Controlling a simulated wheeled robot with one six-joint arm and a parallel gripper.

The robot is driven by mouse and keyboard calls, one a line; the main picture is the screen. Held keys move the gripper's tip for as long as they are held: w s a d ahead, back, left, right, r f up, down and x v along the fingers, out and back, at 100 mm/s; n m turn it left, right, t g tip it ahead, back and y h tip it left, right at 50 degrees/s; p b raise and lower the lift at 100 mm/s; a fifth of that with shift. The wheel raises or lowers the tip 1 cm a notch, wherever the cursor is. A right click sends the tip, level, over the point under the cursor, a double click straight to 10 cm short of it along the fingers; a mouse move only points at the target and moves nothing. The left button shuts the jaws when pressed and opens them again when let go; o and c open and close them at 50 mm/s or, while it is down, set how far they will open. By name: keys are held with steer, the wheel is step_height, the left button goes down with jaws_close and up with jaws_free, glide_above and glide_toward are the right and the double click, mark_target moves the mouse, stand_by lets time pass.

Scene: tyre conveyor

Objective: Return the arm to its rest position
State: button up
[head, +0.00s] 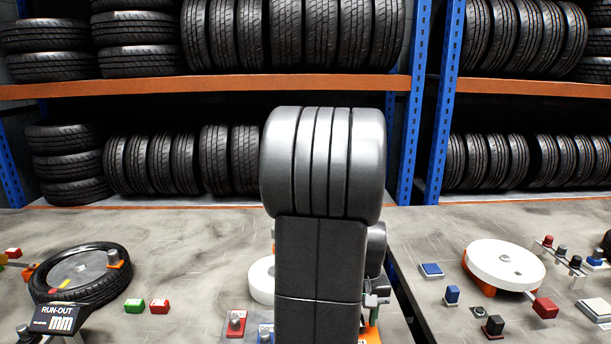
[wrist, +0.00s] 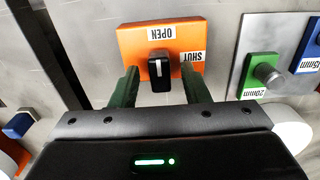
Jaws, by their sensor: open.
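In the wrist view my gripper (wrist: 160,88) is open, its two dark green fingers apart and nothing held between them. A black knob (wrist: 159,76) with a white line stands on an orange plate (wrist: 131,42) just beyond and between the fingertips. The white line runs towards the OPEN label; a SHUT label is at the right. I cannot tell whether a finger touches the plate. In the head view my arm (head: 320,200) rises in the middle and hides most of the gripper and the plate.
A tyre (head: 125,262) lies on the left bench by a RUN-OUT display (head: 61,320). A white disc (head: 504,264) stands on the right bench among small blocks. A gap separates the benches. Tyre racks (head: 200,87) stand behind.

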step_height(320, 180, up, 14)
steer(key=f, duration=0.1)
step_height(320, 180, down, 13)
steer(key=shift+f, duration=0.2)
steer(key=m, duration=0.6)
steer(key=shift+r+b, duration=0.1)
steer(key=shift+b, duration=0.3)
steer(key=m+b, duration=0.1)
steer(key=m, duration=0.6)
steer(key=shift+r+m, duration=0.4)
steer(key=shift+r, duration=1.6)
steer(key=shift+a, duration=0.1)
